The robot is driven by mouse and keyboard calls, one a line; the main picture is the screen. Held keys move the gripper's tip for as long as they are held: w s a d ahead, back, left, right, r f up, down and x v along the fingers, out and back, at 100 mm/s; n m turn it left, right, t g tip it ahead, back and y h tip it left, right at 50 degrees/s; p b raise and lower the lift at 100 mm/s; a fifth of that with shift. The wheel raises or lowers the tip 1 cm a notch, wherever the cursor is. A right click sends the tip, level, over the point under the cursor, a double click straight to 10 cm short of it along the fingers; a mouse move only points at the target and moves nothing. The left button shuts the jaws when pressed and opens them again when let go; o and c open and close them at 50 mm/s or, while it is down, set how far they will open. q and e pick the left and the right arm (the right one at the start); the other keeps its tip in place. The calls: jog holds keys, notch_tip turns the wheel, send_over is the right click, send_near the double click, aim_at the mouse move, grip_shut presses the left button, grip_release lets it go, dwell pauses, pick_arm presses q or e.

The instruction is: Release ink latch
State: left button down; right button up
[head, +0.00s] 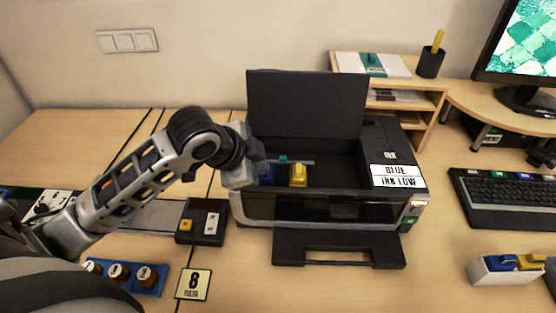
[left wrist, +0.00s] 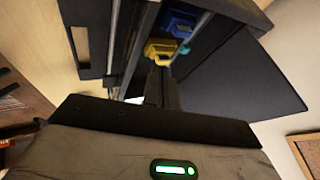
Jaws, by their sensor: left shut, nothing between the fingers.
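The black printer (head: 262,208) stands with its lid (head: 305,105) raised. Inside are a blue cartridge (head: 267,174) and a yellow cartridge (head: 298,176), with a small teal piece (head: 283,158) behind them near a grey rail. The left wrist view also shows the blue cartridge (left wrist: 180,22), the yellow one (left wrist: 160,50) and the teal piece (left wrist: 184,49). My left gripper (head: 254,168) is at the printer's left side, beside the blue cartridge. In the left wrist view its shut, empty fingers (left wrist: 160,84) point toward the yellow cartridge; contact is unclear. My right gripper is out of view.
A white holder (head: 490,276) with blue and yellow cartridges lies at right, below the keyboard (head: 510,190). A black switch box (head: 200,225) and blue bottle tray (head: 148,283) are at left. The output tray (head: 338,243) extends forward.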

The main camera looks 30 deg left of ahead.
aim_at(283, 159)
pick_arm(q)
jog(key=x, duration=0.8)
jog(key=shift+w+d+f, duration=0.15)
jog(key=shift+w+f, duration=0.1)
jog(key=shift+f, duration=0.05)
jog(key=shift+w+a, duration=0.3)
jog(key=shift+w, duration=0.3)
jog(key=shift+w+a, duration=0.25)
jog(key=shift+w, duration=0.35)
jog(key=shift+w+a, duration=0.35)
jog(key=shift+w, duration=0.3)
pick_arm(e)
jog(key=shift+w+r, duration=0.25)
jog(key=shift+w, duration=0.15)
